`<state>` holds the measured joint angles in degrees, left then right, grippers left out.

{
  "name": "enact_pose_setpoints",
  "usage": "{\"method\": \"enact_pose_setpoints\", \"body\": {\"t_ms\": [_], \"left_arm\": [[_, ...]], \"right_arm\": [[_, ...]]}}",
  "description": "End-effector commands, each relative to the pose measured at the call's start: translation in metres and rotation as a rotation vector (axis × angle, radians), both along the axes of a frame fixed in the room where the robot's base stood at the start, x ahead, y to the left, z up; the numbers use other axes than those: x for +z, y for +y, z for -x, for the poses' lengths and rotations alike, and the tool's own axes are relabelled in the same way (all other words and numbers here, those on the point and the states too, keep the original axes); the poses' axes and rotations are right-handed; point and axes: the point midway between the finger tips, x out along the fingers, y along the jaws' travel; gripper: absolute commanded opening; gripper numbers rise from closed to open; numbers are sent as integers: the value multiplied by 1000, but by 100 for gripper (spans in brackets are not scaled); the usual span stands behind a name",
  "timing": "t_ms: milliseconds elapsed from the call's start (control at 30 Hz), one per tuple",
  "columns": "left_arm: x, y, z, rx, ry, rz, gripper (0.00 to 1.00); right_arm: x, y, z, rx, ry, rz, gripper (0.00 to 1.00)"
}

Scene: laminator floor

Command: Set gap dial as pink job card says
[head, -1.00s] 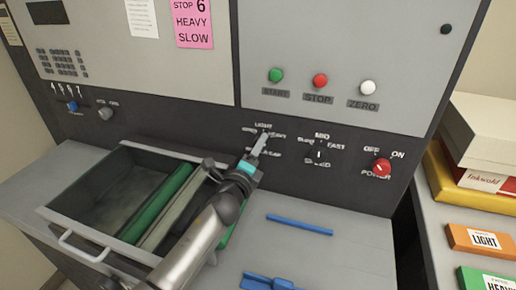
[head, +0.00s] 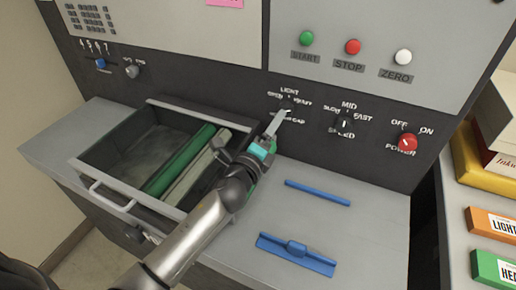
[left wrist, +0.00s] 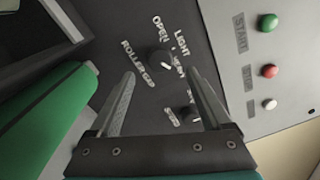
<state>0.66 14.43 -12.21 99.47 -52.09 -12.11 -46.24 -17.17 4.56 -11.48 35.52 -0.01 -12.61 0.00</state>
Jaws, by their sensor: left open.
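The gap dial (left wrist: 158,59) is a black knob labelled ROLLER GAP in the left wrist view, with OPEN, LIGHT and HEAVY around it. Its white pointer mark appears turned toward HEAVY. My left gripper (left wrist: 163,80) is open, its two fingers on either side below the dial, with nothing held. In the head view my left gripper (head: 277,124) reaches the dark panel and partly hides the dial (head: 287,104). Only the lower edge of the pink job card (head: 225,3) shows at the top now; earlier it read STOP 6, HEAVY, SLOW. My right gripper is not in view.
The speed dial (head: 345,124) and red power knob (head: 408,142) sit right of the gap dial. An open drawer (head: 115,206) with a green roller (head: 180,161) lies left. Blue tools (head: 297,254) lie on the grey top. START, STOP and ZERO buttons are above.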

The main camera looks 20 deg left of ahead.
Motion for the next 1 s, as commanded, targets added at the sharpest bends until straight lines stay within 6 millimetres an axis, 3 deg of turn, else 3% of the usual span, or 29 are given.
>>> {"method": "enact_pose_setpoints", "body": {"t_ms": [300,500,1000], "left_arm": [[-3,3,53,0,2,0,82],[-4,4,77,0,1,-1,82],[-2,5,88,1,-1,-1,82]], "right_arm": [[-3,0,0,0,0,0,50],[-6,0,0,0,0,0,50],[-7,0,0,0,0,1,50]]}}
